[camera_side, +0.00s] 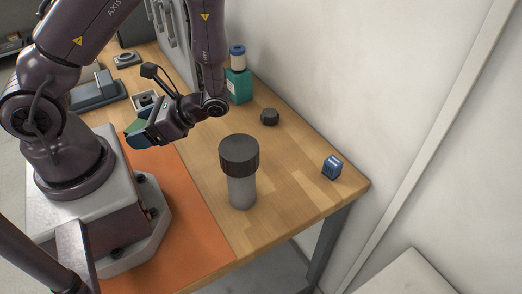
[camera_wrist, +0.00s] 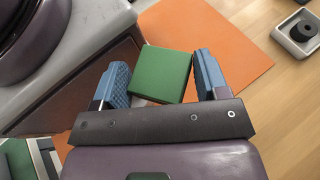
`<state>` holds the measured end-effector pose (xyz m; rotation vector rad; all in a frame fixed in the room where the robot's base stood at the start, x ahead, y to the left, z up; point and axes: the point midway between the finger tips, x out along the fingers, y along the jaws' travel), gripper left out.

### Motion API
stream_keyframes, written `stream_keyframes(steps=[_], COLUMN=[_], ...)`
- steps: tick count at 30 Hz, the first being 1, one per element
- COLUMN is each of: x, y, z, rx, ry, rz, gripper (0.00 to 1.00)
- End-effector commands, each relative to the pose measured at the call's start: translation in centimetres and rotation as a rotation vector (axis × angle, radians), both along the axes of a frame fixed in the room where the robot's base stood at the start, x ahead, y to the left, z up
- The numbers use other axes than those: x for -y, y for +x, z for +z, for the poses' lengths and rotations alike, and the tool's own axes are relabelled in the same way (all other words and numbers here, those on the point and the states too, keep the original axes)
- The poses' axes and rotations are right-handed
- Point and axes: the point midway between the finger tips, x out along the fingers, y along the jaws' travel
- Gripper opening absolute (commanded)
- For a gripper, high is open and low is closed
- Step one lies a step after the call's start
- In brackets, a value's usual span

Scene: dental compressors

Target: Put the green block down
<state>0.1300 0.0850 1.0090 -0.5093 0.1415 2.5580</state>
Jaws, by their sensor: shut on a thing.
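The green block (camera_wrist: 160,75) sits between the two blue fingers of my gripper (camera_wrist: 162,80) in the wrist view. My gripper is shut on it. In the side view the block (camera_side: 138,139) shows only in part at the end of my gripper (camera_side: 142,131), beside my base and over the far part of the orange mat (camera_side: 185,205). The gap between the block and the mat cannot be judged clearly.
A grey cylinder with a black knurled cap (camera_side: 240,165) stands right of the mat. A blue block (camera_side: 332,167), a black knob (camera_side: 270,117) and a teal box (camera_side: 238,86) lie farther right and back. A small grey tray (camera_side: 145,101) is behind my gripper. The near mat is clear.

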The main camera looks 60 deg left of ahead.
Motion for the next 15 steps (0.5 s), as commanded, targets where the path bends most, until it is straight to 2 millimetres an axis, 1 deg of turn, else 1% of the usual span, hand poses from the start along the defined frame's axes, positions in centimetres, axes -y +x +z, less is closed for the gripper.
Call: stream_keyframes(steps=[1, 3, 4, 5, 9, 11, 12, 14, 15], x=[0.3, 1.1, 1.4, 1.8, 4.0, 5.2, 5.9, 6.9, 7.5], y=[0.0, 0.2, 0.4, 0.5, 1.1, 1.4, 1.8, 2.4, 3.0], z=[-0.4, -0.8, -0.9, -1.0, -1.1, -0.9, -0.7, -0.4, -0.2], rx=[0.0, 0.0, 0.001, 0.0, -0.002, -0.004, -0.003, -0.003, -0.004], ry=[0.0, 0.0, -0.001, -0.001, -0.003, -0.001, -0.003, -0.002, -0.002], rz=[0.143, 0.347, 0.436, 0.528, 0.958, 1.14, 1.26, 1.433, 1.547], gripper=[0.26, 0.26, 0.11, 0.05, 0.05, 0.05, 0.05, 0.05, 0.05])
